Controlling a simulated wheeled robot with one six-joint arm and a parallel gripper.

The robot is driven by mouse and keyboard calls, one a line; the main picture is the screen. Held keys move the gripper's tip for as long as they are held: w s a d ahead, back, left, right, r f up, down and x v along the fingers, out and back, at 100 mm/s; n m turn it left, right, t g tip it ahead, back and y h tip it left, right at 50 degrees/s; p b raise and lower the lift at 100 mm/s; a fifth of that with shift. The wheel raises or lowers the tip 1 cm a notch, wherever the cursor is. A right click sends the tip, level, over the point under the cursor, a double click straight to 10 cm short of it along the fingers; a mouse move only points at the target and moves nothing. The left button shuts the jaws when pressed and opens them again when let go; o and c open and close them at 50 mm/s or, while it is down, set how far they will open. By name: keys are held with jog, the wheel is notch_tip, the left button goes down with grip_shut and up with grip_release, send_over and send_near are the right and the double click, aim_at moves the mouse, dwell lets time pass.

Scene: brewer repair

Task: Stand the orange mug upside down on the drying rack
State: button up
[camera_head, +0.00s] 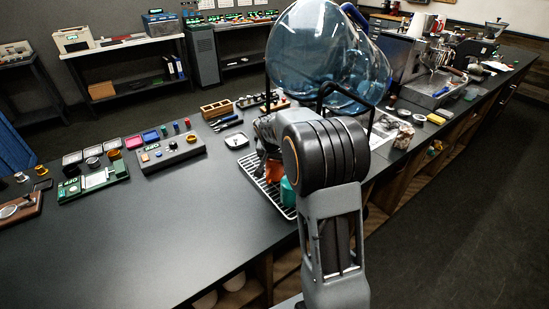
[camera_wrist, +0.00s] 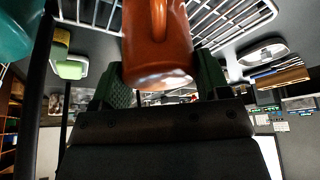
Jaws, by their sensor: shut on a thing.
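The orange mug (camera_wrist: 178,45) is between the two green finger pads of my gripper (camera_wrist: 160,78), which is shut on it. Its handle faces the wrist camera; its shiny, closed-looking end points to the picture's bottom, and its other end is cut off. The drying rack (camera_wrist: 235,20) shows as white bars behind the mug. In the head view the rack (camera_head: 251,163) lies on the counter, partly behind my arm, with a bit of the orange mug (camera_head: 274,172) over it. I cannot tell whether the mug touches the rack.
A teal mug (camera_head: 288,192) is by the rack's near side, close to the orange one; its edge shows in the wrist view (camera_wrist: 14,35). A small white dish (camera_head: 236,140) lies beyond the rack. The counter's left front is clear.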

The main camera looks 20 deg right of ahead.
jog(key=o, duration=1)
jog(key=b+v, duration=0.2)
jog(key=v, duration=1.2)
jog(key=s+a+f+n+y, duration=0.1)
jog(key=s+a+f+n, duration=0.1)
jog(key=s, duration=0.5)
jog(key=s+a+f+n, duration=0.2)
jog(key=s+a+n, duration=0.1)
jog(key=s, duration=0.4)
jog(key=s+a+f+n+y, duration=0.1)
jog(key=s+a+f+n, duration=0.1)
jog(key=s, duration=0.5)
jog(key=shift+s+a+f+n+y, duration=0.15)
jog(key=shift+a+f+n+y, duration=0.15)
jog(key=shift+a+f, duration=0.25)
